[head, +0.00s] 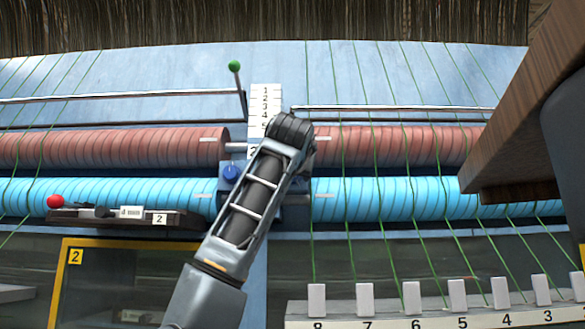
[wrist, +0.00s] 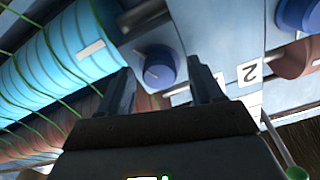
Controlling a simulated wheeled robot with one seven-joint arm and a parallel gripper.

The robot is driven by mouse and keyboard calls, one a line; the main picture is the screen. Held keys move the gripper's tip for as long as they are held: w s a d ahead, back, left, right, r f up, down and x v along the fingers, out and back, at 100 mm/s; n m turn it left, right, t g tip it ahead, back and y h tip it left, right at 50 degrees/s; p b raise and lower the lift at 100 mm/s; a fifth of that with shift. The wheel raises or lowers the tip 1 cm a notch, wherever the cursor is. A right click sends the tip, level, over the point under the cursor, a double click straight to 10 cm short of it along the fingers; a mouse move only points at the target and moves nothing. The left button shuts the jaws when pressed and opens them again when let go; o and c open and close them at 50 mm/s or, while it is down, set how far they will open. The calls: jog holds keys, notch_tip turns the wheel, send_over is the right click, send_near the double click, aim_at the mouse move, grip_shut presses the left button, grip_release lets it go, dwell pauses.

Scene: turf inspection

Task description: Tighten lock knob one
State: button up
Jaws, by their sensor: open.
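A round blue knob (wrist: 158,74) on a pale blue block shows in the wrist view between the two fingers of my gripper (wrist: 161,82). The fingers are open, one on each side of it; I cannot tell whether they touch it. A second blue knob (wrist: 297,14) is at the upper right of the wrist view, with a white label "2" (wrist: 249,73) nearby. In the head view one blue knob (head: 231,173) shows just left of my arm. My arm hides the other knob and my gripper there. No label "1" shows beside either knob, so I cannot tell which is knob one.
Red rollers (head: 400,147) and cyan rollers (head: 400,198) run across the machine with green threads over them. A green-balled lever (head: 234,66) stands by a numbered plate (head: 265,100). A red ball (head: 55,201) is at left. A wooden beam (head: 535,110) juts in at right.

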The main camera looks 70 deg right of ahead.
jog(key=shift+c, duration=0.2)
jog(key=c, duration=1)
jog(key=shift+c, duration=0.2)
jog(key=shift+n, duration=0.4)
jog(key=shift+s+r+n+p, duration=0.15)
jog(key=shift+n+p, duration=1.25)
jog(key=shift+n, duration=5.9)
jog(key=shift+w+r+n+p, duration=0.1)
jog(key=shift+n+p, duration=1.25)
jog(key=shift+n, duration=5.95)
